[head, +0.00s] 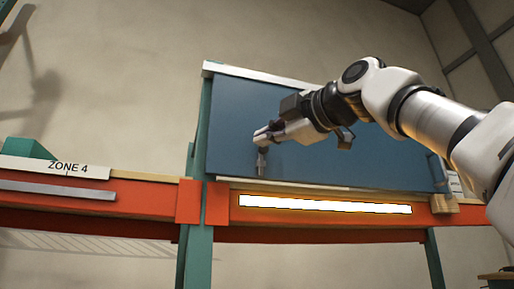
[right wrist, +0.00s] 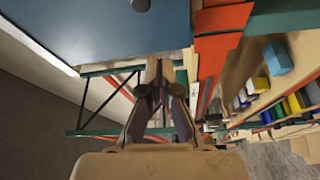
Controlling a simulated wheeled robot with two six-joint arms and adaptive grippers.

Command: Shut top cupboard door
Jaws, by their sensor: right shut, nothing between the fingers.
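The top cupboard door is a flat blue panel (head: 235,110) in the middle of the head view, above an orange beam. It also fills the upper left of the right wrist view (right wrist: 110,22). Its face looks upright and broad; I cannot tell whether a gap remains at its edge. My right gripper (head: 265,138) is shut and empty in front of the door's left part, and shows in the right wrist view (right wrist: 160,72). A small grey handle (head: 262,162) shows just below the fingers; whether they touch is unclear. My left gripper is not in view.
An orange beam with a lit white strip (head: 325,204) runs below the door. A green post (head: 198,240) stands at its left. A "ZONE 4" label (head: 67,168) is on the left shelf. Coloured boxes (right wrist: 278,58) fill shelves at right in the wrist view.

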